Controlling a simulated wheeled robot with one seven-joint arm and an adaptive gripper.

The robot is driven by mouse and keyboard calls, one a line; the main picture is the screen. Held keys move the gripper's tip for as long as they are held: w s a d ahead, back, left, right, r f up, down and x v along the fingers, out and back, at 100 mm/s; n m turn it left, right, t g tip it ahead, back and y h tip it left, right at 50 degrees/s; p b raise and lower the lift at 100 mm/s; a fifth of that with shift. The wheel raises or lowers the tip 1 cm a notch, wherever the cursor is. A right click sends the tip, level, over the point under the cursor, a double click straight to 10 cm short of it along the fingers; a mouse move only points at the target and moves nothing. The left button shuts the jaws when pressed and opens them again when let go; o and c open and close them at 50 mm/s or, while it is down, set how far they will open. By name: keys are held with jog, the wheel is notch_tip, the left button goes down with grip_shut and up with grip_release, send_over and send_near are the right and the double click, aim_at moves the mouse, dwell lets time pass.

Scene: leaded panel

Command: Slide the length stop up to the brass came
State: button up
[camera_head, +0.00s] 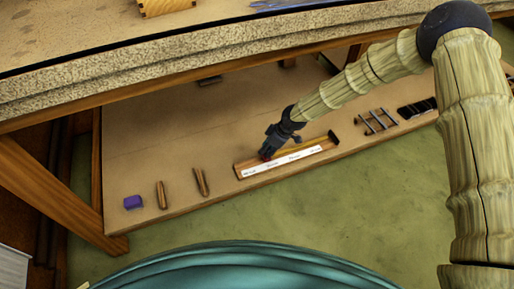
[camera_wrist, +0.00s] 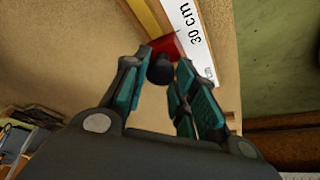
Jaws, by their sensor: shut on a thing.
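The length stop (camera_wrist: 165,46) is a small red block with a black knob (camera_wrist: 160,70), beside the white scale (camera_wrist: 192,30) near its "30 cm" mark. My gripper (camera_wrist: 162,80) is shut on the stop's knob, with a finger on each side. A yellow strip (camera_wrist: 143,17) runs along the scale and ends close to the red block; I cannot tell whether it is the brass came or part of the jig, nor whether it touches the stop. In the head view my gripper (camera_head: 267,152) is low over the left part of the measuring jig (camera_head: 240,171), largely hiding the stop.
The jig lies on a low shelf near its front edge. A purple block (camera_head: 132,202) and two wooden pieces (camera_head: 161,194) lie to its left. A small rack of bars (camera_head: 377,121) and a dark tray (camera_head: 418,107) are to its right. The thick upper bench (camera_head: 200,60) overhangs behind.

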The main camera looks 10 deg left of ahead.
jog(key=shift+w+d, duration=0.6)
jog(key=shift+d, duration=0.15)
jog(key=o, duration=1)
jog(key=shift+r, duration=0.1)
jog(key=v, duration=1.2)
jog(key=shift+s, duration=0.1)
